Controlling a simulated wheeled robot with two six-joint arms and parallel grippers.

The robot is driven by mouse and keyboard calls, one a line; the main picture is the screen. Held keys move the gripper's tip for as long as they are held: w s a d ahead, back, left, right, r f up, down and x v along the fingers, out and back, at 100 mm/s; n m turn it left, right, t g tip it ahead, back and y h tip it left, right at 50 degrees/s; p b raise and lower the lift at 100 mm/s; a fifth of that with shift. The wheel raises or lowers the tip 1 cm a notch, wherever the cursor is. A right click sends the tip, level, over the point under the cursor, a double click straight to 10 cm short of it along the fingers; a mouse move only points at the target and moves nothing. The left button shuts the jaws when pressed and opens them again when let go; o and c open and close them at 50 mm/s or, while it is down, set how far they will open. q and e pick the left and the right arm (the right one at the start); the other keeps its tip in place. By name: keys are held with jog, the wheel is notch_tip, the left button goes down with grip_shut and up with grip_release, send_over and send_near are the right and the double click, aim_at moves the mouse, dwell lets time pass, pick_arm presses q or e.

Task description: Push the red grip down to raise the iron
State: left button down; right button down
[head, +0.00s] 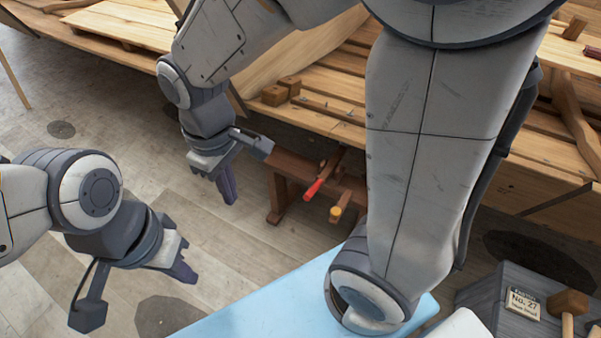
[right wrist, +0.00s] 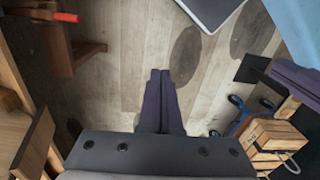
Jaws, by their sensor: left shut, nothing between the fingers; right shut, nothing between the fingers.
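The red grip (head: 314,188) is the end of a lever that sticks out from a dark wooden stand (head: 285,190) below the plank hull. It also shows at the upper left of the right wrist view (right wrist: 66,17). My right gripper (head: 229,193) is shut and empty, to the left of the red grip and apart from it. Its closed fingers show in the right wrist view (right wrist: 160,74) over bare floor. My left gripper (head: 188,274) is shut and empty at the lower left, farther from the lever. I cannot make out the iron.
A yellow-ended handle (head: 336,211) lies just right of the red grip. The wooden hull (head: 330,115) runs behind the stand. A light blue surface (head: 270,300) is in front, with a grey crate (head: 490,300) and mallet (head: 568,305) at right. Floor left of the stand is clear.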

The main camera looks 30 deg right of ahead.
jog(key=w+d+f+b, duration=0.2)
jog(key=w+d+f, duration=0.3)
jog(key=w, duration=0.3)
jog(key=g+b, duration=0.2)
jog(key=b, duration=0.1)
send_over(305, 195)
jog(key=w, duration=0.3)
jog(key=w+f+x, duration=0.1)
jog(key=w+x, duration=0.2)
jog(key=x, duration=1.2)
jog(key=shift+w+r+m+h, duration=0.1)
jog(key=shift+w+m+h, duration=0.1)
jog(key=shift+m+h, duration=0.1)
jog(key=x, duration=1.4)
jog(key=shift+a, duration=0.15)
